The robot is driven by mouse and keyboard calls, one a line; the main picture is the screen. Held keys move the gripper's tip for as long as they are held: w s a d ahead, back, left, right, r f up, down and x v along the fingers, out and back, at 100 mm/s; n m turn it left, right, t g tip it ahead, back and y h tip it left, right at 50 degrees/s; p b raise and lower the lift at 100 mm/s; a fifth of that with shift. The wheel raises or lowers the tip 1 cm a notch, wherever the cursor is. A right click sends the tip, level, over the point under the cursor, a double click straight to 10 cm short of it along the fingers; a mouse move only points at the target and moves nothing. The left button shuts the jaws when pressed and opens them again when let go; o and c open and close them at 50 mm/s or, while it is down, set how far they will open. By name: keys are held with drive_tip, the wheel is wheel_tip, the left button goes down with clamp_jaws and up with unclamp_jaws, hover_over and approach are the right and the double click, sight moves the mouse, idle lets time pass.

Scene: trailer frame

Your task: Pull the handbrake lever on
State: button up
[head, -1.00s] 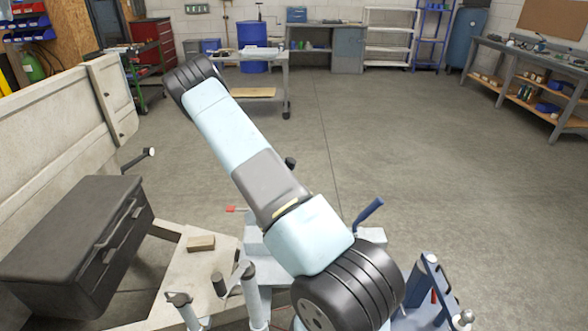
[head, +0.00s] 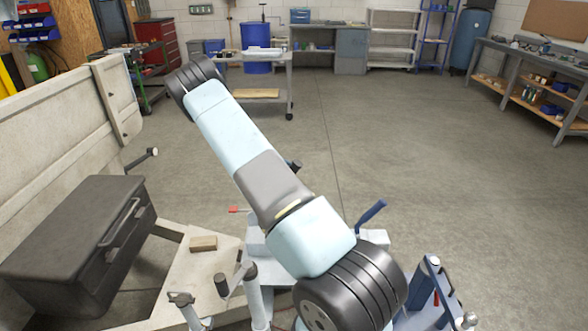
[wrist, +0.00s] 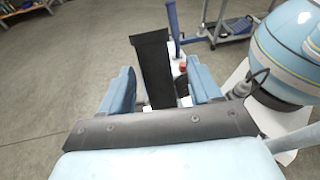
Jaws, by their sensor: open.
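My gripper (wrist: 160,76) shows in the wrist view, its two blue fingers apart. A long dark bar (wrist: 152,58) rises between and beyond them; it looks like the handbrake lever's grip, but I cannot be sure. I cannot tell whether either finger touches it. A red knob (wrist: 182,67) and a blue post (wrist: 173,28) stand just right of the bar. In the head view my arm hides the gripper and most of what lies under it. A dark tip (head: 294,165) shows beside the arm. A blue angled handle (head: 370,211) stands right of the arm, a red-tipped handle (head: 235,209) left of it.
A black box (head: 75,240) and a pale trailer side panel (head: 60,125) stand at left. A wooden block (head: 203,243) lies on the trailer frame (head: 185,275). Posts and a crank (head: 222,285) stand near the front. The floor (head: 430,150) at right is clear.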

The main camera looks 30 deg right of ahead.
drive_tip(key=v, duration=1.3)
drive_tip(key=shift+a, duration=0.15)
drive_tip(key=s+a+r+m+t+y, duration=0.1)
drive_tip(key=s+r+m+t+y, duration=0.15)
drive_tip(key=s+r, duration=0.5)
drive_tip(key=s+a+r+m+t+y, duration=0.1)
drive_tip(key=s+r+t+y, duration=0.2)
drive_tip(key=r, duration=0.7)
drive_tip(key=s+a+r+m+t+y, duration=0.2)
drive_tip(key=s+r, duration=0.5)
drive_tip(key=r, duration=0.2)
drive_tip(key=s+a+r+m+t+y, duration=0.1)
drive_tip(key=s+a+r+t, duration=0.1)
drive_tip(key=s, duration=0.6)
drive_tip(key=s+a+r+m+t+y, duration=0.1)
drive_tip(key=s+a+r+m+t, duration=0.1)
drive_tip(key=s, duration=0.7)
drive_tip(key=s+a+r+m+t+y, duration=0.1)
drive_tip(key=s+a+t, duration=0.3)
drive_tip(key=s, duration=0.4)
drive_tip(key=shift+s+r+m, duration=0.2)
drive_tip(key=shift+r+m, duration=0.15)
drive_tip(key=shift+r, duration=0.05)
